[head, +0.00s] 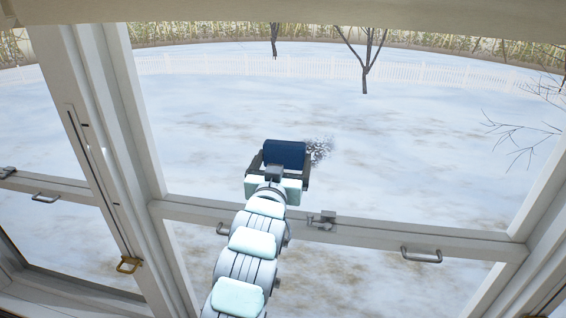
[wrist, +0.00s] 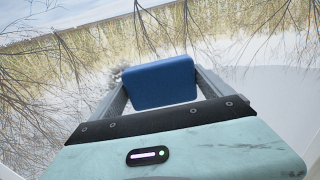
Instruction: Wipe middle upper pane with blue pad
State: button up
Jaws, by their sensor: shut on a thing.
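My gripper (head: 285,160) is shut on a blue pad (head: 284,152), with one finger on each side of it. The pad also shows in the wrist view (wrist: 164,83), at the end of the two grey fingers. The arm reaches up in front of the middle upper pane (head: 400,150), with the pad low and left of the pane's centre. A speckled grey-white mark (head: 319,151) shows on the pane just right of the pad; the pad may hide part of it. I cannot tell whether the pad touches the glass.
Below the pane runs a white rail (head: 380,232) with a latch (head: 325,219) and a handle (head: 421,256). A thick white post (head: 115,130) stands to the left, with a brass handle (head: 129,265). Snow, bare trees and a fence lie outside.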

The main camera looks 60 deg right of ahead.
aim_at(301, 162)
jog(key=shift+s+d, duration=0.25)
jog(key=shift+s, duration=0.75)
jog(key=shift+s+d, duration=0.2)
jog(key=shift+s, duration=0.8)
jog(key=shift+s+d+b, duration=0.4)
jog(key=shift+s+b, duration=0.05)
jog(key=shift+s, duration=0.85)
jog(key=shift+s+d+b, duration=0.35)
jog(key=shift+s+b, duration=0.1)
jog(key=shift+s, duration=0.85)
jog(key=shift+s+d+b, duration=0.4)
jog(key=shift+s+b, duration=0.05)
jog(key=shift+s, duration=0.85)
jog(key=shift+w, duration=0.15)
